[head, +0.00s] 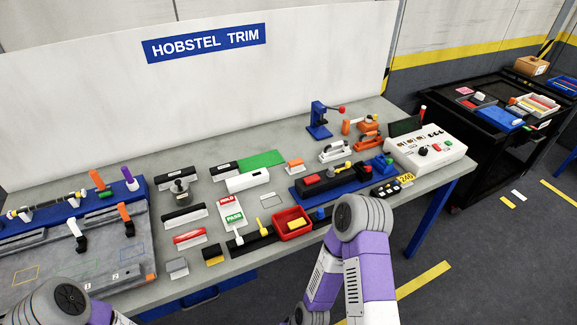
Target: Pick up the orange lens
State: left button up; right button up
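A small orange piece with a pale lower edge (294,165), which looks like the orange lens, lies on the grey workbench (225,160). It is right of a white block (247,180) and near a green mat (261,159). Nothing touches it. My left arm shows only at the bottom left corner, and my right arm stands at the bench's front edge, right of centre. Neither gripper is in view.
A red tray (293,224) with a yellow block, a blue-based fixture (343,179) and a control box (431,149) crowd the bench's right half. Orange clamps (367,140) stand behind. A grey fixture board (75,252) fills the left. A black cart (505,140) is at right.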

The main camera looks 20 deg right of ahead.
aim_at(297, 161)
jog(key=z, duration=2.4)
jog(key=i, duration=1.75)
jog(key=u, duration=3.4)
